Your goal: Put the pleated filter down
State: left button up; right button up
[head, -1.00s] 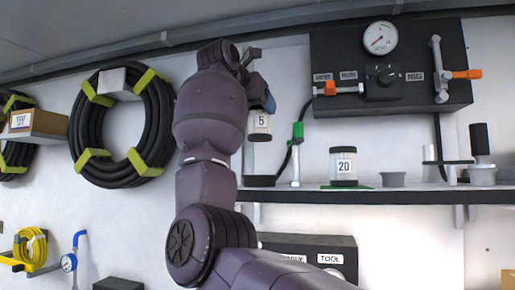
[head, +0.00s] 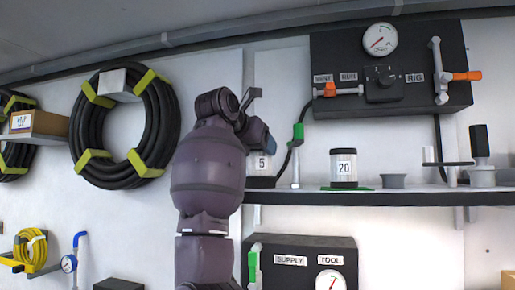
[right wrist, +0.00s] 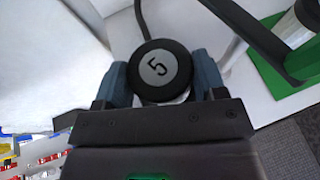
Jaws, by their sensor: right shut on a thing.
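The pleated filter marked 5 (head: 262,164) is a small cylinder with a white label, at the left end of the grey shelf in the head view. My left gripper is not in view.
A similar cylinder marked 20 (head: 343,167) stands on a green pad to the right on the shelf (head: 400,198). A green-handled post (head: 297,155) stands close to the held filter. A grey cup (head: 393,181) stands further right. A black gauge panel (head: 390,68) hangs above.

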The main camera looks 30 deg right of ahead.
jog(key=o, duration=0.9)
jog(key=shift+w+d+f, duration=0.1)
jog(key=shift+f, duration=0.05)
jog(key=shift+o, duration=0.2)
jog(key=shift+s+a+r, duration=0.2)
jog(key=shift+a+r, duration=0.05)
jog(key=shift+a, duration=0.25)
pick_arm(q)
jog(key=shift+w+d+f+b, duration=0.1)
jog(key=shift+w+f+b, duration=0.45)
jog(key=shift+b, duration=0.65)
pick_arm(e)
jog(key=v, duration=1.1)
jog(key=shift+r, duration=0.1)
